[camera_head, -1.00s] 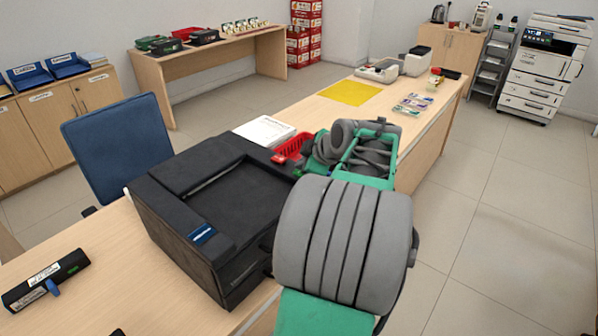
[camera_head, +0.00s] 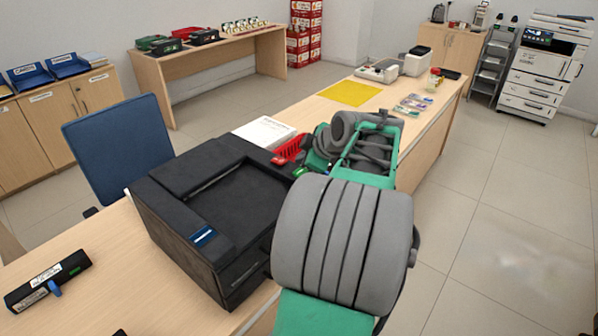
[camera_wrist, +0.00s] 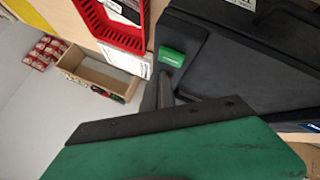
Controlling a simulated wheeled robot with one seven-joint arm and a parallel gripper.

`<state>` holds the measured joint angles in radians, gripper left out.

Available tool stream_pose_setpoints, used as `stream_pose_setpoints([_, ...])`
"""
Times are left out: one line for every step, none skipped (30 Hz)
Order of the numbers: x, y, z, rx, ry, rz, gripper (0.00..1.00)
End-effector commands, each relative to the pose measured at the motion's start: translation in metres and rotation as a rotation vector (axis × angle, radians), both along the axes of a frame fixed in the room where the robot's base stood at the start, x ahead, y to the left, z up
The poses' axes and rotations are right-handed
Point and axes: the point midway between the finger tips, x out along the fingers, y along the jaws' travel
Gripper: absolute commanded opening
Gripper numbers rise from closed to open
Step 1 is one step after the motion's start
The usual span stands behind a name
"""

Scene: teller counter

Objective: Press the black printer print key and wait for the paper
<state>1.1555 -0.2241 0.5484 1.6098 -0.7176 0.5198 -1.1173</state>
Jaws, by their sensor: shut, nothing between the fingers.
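The black printer (camera_head: 225,205) stands on the counter in the head view, with a blue label on its front; it also fills the upper right of the wrist view (camera_wrist: 245,62). A green key (camera_wrist: 172,57) sits at the printer's corner in the wrist view. My gripper (camera_wrist: 168,82) is shut and empty, its dark fingers pointing at the key from just below it in the picture. I cannot tell whether they touch it. In the head view my arm hides most of the gripper, beside the printer's right rear corner. No fresh paper shows on the printer.
A red basket (camera_head: 291,148) stands close behind the printer, near my gripper. A white stack (camera_head: 263,132) lies beside it. A yellow mat (camera_head: 349,93) and card-like items are farther along the counter. A blue chair (camera_head: 117,148) is at the left.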

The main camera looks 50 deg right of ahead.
Motion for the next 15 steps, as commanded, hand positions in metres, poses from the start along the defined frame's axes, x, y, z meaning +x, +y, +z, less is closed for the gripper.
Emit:
stream_pose_setpoints([0.000,0.000,0.009,-0.002,-0.001,0.000,0.00])
stream_pose_setpoints([0.000,0.000,0.012,-0.003,-0.001,0.000,0.00])
stream_pose_setpoints([0.000,0.000,0.016,-0.002,-0.001,0.000,0.00])
stream_pose_setpoints([0.000,0.000,0.019,-0.002,-0.001,0.000,0.00])
stream_pose_setpoints([0.000,0.000,0.022,-0.001,-0.001,-0.001,0.00])
stream_pose_setpoints([0.000,0.000,0.026,-0.001,-0.001,-0.001,0.00])
stream_pose_setpoints([0.000,0.000,0.029,0.000,0.001,-0.001,0.00])
stream_pose_setpoints([0.000,0.000,0.032,0.000,0.001,-0.001,0.00])
stream_pose_setpoints([0.000,0.000,0.036,0.000,0.001,-0.001,0.00])
stream_pose_setpoints([0.000,0.000,0.039,-0.001,0.000,-0.001,0.00])
stream_pose_setpoints([0.000,0.000,0.041,-0.001,0.000,-0.001,0.00])
stream_pose_setpoints([0.000,0.000,0.043,-0.001,0.000,-0.001,0.00])
stream_pose_setpoints([0.000,0.000,0.044,-0.001,0.000,-0.001,0.00])
stream_pose_setpoints([0.000,0.000,0.044,-0.001,0.000,-0.001,0.00])
stream_pose_setpoints([0.000,0.000,0.043,0.000,0.001,-0.001,0.00])
